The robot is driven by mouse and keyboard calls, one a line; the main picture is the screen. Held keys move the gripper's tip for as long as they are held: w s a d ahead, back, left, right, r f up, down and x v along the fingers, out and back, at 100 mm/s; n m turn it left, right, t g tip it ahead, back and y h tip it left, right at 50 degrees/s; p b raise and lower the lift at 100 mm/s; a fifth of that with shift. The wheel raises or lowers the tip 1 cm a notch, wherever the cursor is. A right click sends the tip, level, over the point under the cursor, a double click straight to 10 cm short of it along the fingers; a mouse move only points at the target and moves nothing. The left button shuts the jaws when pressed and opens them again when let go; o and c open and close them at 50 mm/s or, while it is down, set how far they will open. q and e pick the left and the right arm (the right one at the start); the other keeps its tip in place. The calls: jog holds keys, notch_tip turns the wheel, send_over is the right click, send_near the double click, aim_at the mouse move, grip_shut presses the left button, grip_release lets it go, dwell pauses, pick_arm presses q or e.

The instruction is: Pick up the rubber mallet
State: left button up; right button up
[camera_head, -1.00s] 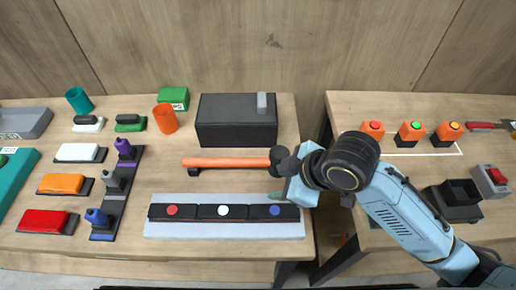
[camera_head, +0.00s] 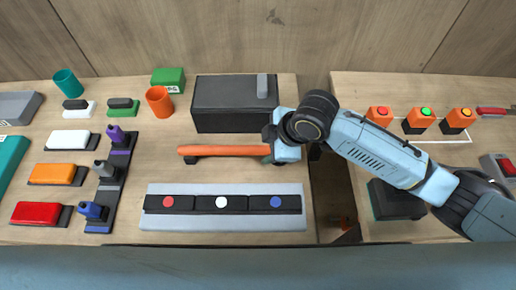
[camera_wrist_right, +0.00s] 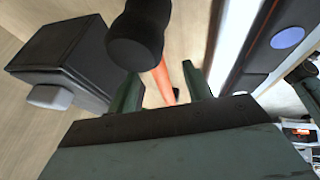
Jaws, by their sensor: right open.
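The rubber mallet lies on the left table, with its orange handle (camera_head: 225,150) pointing left and resting on a small dark support. Its black head is mostly hidden behind my right gripper (camera_head: 268,157) in the head view. In the right wrist view the black head (camera_wrist_right: 136,38) shows close up, with the orange handle (camera_wrist_right: 163,84) running between the two green fingers of my right gripper (camera_wrist_right: 161,76). The gripper is open at the head end of the handle. I cannot tell whether a finger touches it. My left gripper is not in view.
A black box (camera_head: 225,110) stands just behind the mallet. A grey tray (camera_head: 222,225) with three marked dark blocks lies in front. An orange cup (camera_head: 159,101) and a purple-topped holder strip (camera_head: 121,150) are to the left. A gap separates the right table (camera_head: 350,100).

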aim_at(259, 148)
jog(key=x, duration=0.5)
jog(key=shift+w+a+r, duration=0.1)
jog(key=shift+w+a, duration=0.05)
jog(key=shift+w, duration=0.2)
jog(key=shift+r, duration=0.1)
grip_shut()
